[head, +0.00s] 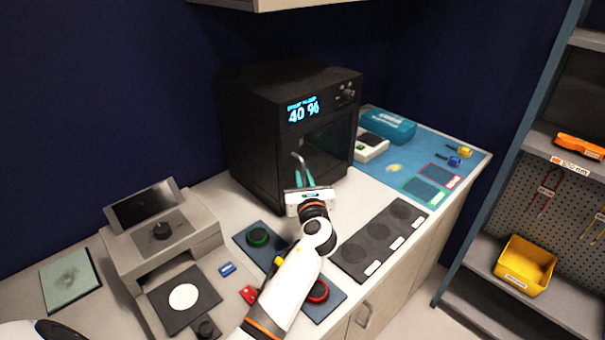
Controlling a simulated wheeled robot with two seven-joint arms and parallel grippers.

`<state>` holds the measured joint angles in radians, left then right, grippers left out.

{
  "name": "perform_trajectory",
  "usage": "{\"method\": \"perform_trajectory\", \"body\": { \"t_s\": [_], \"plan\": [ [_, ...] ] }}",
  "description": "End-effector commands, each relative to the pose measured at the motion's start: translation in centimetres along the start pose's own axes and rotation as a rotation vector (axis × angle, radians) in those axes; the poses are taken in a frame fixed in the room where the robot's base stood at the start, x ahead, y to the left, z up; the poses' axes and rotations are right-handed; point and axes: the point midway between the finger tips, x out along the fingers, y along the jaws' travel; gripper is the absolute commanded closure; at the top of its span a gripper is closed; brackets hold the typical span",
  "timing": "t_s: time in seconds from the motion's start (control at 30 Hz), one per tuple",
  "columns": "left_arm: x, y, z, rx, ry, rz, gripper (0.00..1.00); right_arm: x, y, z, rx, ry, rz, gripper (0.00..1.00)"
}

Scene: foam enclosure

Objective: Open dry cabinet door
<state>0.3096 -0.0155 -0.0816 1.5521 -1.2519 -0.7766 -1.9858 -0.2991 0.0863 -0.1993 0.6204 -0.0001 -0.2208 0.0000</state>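The dry cabinet (255,130) is a black box at the back of the bench. Its lit display (303,110) reads 40 %. Its front door (328,143) has a dark glass window and looks closed. The gripper and wrist cover the lower left of the door. I cannot tell whether the fingers touch the door or a handle, or how far apart they are. My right gripper is not in view.
A grey device with a tilted screen (145,203) stands at the left. Dark pads (380,238) lie at the right front. A blue mat (440,160) with a teal case (388,126) is right of the cabinet. A shelf holds a yellow bin (525,265).

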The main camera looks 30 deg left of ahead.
Motion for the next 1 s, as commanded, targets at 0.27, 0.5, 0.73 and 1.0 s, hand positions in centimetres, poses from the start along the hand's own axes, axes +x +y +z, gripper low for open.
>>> {"method": "perform_trajectory", "body": {
  "t_s": [0.27, 0.5, 0.73, 1.0],
  "plan": [
    [1.55, -0.08, 0.02, -0.002, -0.001, -0.001, 0.84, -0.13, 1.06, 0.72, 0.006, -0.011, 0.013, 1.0],
    [1.53, -0.06, 0.03, -0.002, -0.001, -0.001, 0.91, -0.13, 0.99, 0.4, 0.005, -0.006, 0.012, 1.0],
    [1.5, -0.06, 0.04, -0.002, -0.001, -0.001, 1.0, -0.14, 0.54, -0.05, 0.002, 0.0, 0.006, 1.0],
    [1.44, 0.23, 0.14, -0.003, -0.002, -0.017, 1.0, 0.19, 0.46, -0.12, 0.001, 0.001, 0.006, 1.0]
  ]
}}
